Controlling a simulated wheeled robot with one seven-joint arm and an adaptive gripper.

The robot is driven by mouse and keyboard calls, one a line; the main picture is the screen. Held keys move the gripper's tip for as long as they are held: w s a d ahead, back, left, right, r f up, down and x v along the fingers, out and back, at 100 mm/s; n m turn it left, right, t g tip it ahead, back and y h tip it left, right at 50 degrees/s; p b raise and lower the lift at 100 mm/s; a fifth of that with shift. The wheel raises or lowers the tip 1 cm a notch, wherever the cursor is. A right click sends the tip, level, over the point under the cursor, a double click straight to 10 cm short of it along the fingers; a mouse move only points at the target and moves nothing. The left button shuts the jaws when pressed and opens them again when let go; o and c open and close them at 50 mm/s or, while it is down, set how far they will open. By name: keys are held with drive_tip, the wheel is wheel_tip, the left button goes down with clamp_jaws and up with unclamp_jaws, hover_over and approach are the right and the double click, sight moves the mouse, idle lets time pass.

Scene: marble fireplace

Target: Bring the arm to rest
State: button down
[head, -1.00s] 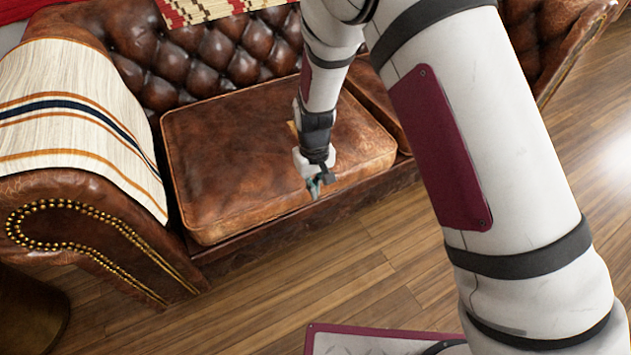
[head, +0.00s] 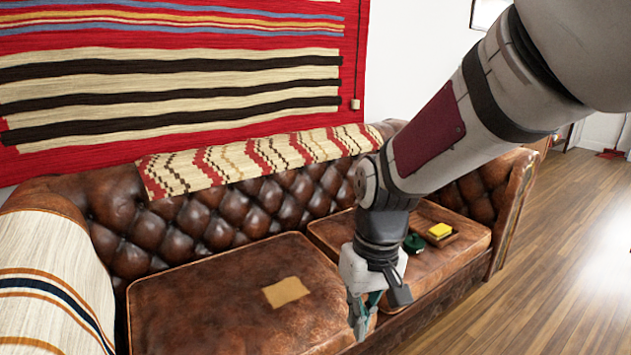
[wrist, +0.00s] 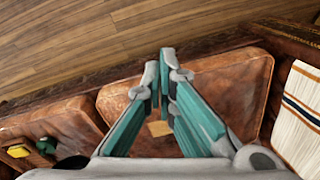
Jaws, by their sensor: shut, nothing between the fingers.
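My gripper (head: 362,318) hangs at the end of my arm, in front of the brown leather sofa (head: 215,320) in the head view. It points down near the front edge of the seat cushions. In the wrist view my gripper (wrist: 160,72) shows its teal fingers close together at the tips, with nothing between them. My arm reaches in from the upper right of the head view.
A tan square (head: 286,292) lies on the left cushion. A dark green item (head: 414,243) and a yellow block (head: 440,231) on a brown piece lie on the right cushion. A striped blanket (head: 50,265) covers the left armrest. Wooden floor (head: 570,240) is clear at right.

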drive_tip(key=s+d+r+m, duration=0.1)
drive_tip(key=s+d+r, duration=0.25)
drive_tip(key=s, duration=0.45)
drive_tip(key=s+d+r+m, duration=0.1)
drive_tip(key=s+d+r, duration=0.25)
drive_tip(key=s, duration=0.55)
drive_tip(key=s+d+r+m, duration=0.25)
drive_tip(key=s+d, duration=0.25)
drive_tip(key=s, duration=0.3)
wheel_tip(320, 180, up, 28)
drive_tip(key=n+t+p, duration=0.1)
drive_tip(key=t+p, duration=0.3)
drive_tip(key=p, duration=2.3)
drive_tip(key=shift+r+h, duration=0.15)
drive_tip(key=shift+h, duration=0.25)
drive_tip(key=shift+w+d, duration=0.1)
drive_tip(key=shift+w, duration=0.05)
